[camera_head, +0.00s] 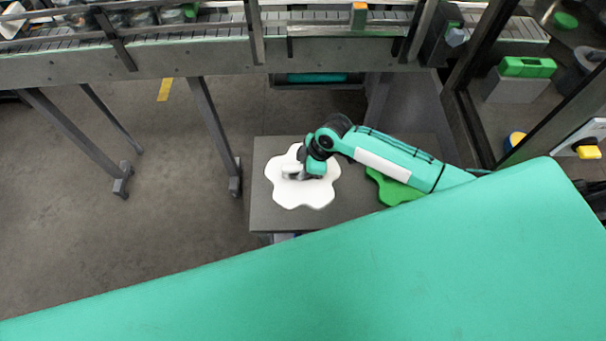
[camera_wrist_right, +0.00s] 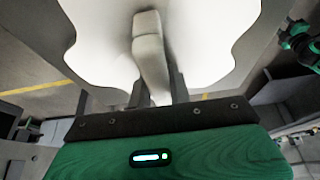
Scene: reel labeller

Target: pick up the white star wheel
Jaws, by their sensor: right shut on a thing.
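The white star wheel (camera_head: 303,198) is a flat, lobed white disc at the left part of a grey tabletop in the head view. My right gripper (camera_head: 298,174) is over its middle. In the right wrist view the white wheel (camera_wrist_right: 211,40) fills the top, and a raised white grip (camera_wrist_right: 149,55) stands out from its face. My right gripper's fingers (camera_wrist_right: 156,88) are shut on this grip, one on either side. I cannot tell whether the wheel touches the tabletop. My left gripper is not in view.
The grey table (camera_head: 262,218) also holds a green lobed wheel (camera_head: 398,192), partly hidden under my right arm. A conveyor (camera_head: 180,58) runs behind on legs (camera_head: 215,135). A dark-framed machine (camera_head: 470,120) stands at the right.

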